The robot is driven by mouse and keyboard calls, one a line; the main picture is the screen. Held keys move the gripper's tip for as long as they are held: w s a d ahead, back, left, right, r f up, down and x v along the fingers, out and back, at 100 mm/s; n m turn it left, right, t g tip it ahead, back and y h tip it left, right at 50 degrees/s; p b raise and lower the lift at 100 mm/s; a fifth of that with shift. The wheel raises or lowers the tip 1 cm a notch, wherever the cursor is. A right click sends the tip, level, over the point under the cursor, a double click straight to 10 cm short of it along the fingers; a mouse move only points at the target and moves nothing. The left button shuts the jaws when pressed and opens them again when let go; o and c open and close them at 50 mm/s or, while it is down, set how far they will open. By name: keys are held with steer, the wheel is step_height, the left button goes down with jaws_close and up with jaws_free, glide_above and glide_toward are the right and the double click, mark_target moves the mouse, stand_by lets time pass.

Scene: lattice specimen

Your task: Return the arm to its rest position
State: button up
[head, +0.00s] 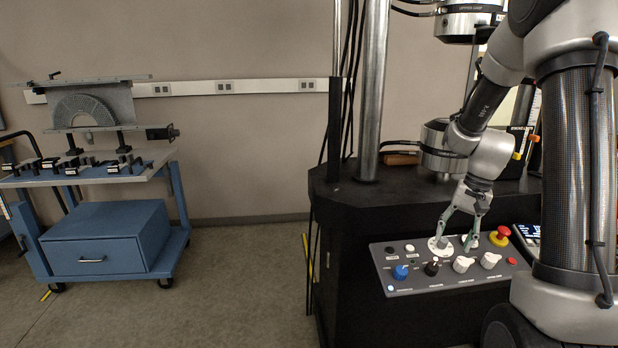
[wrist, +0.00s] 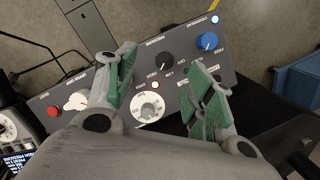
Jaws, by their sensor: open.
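My gripper (head: 456,240) hangs from my arm above the control panel (head: 430,286) at the right of the head view. In the wrist view my gripper (wrist: 165,95) is open, its green-padded fingers apart. A white dial (wrist: 148,107) shows between the fingers, and no object is held. From these frames I cannot tell whether a fingertip touches the panel.
The panel carries a blue knob (head: 400,271), a black knob (head: 432,268), white knobs (head: 463,264) and a red mushroom button (head: 499,236). A steel column (head: 373,90) stands behind. A blue cart (head: 105,238) is far left, with clear floor between.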

steer(key=s+a+r+n+t+h, duration=0.1)
steer(key=s+a+r+n+t, duration=0.1)
steer(key=s+r, duration=0.7)
steer(key=s+a+r+n+t+h, duration=0.1)
steer(key=s+a+r+n+t, duration=0.1)
steer(key=s+a+r+n, duration=0.3)
steer(key=s+r, duration=0.4)
steer(key=s, duration=0.3)
steer(key=shift+a+r, duration=0.2)
steer(key=shift+a, duration=0.1)
stand_by(1.5)
